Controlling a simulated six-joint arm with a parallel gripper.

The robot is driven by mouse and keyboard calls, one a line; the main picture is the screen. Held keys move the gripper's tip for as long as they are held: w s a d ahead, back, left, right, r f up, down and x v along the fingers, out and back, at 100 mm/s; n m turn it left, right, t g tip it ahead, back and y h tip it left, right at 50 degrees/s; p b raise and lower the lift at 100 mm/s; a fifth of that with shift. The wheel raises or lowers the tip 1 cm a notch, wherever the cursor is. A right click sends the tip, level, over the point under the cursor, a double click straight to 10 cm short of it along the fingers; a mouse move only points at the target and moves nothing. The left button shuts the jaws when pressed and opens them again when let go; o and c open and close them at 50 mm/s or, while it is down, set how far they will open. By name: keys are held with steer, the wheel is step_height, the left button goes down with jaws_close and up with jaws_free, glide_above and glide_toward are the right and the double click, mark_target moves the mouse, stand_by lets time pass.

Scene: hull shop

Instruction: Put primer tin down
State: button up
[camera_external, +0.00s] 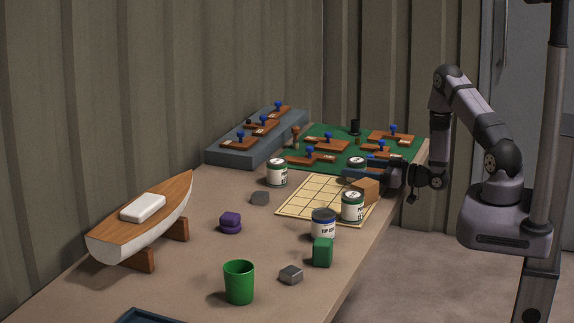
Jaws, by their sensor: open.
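A similar tin (277,172) stands on the table at the board's far left corner. Their labels are too small to read fully. A further dark-lidded tin (356,163) is at the board's far right, mostly hidden by my gripper (357,176). My gripper is open beside that tin, low over the board. I cannot tell whether the jaws touch it, or whether it rests on the surface.
A green cup (239,282), purple object (230,222), grey blocks and boat model (145,218) stand nearer. Blue-knobbed wooden pieces cover the green mat (345,154) and grey platform (225,156).

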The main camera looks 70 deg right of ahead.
steer(key=s+b, duration=0.1)
steer(key=s, duration=0.1)
steer(key=s+b, duration=0.1)
steer(key=s, duration=0.2)
steer(key=shift+s+d, duration=0.2)
steer(key=shift+s, duration=0.15)
steer(key=shift+o, duration=0.4)
steer(key=shift+s+r, duration=0.1)
steer(key=shift+s, duration=0.7)
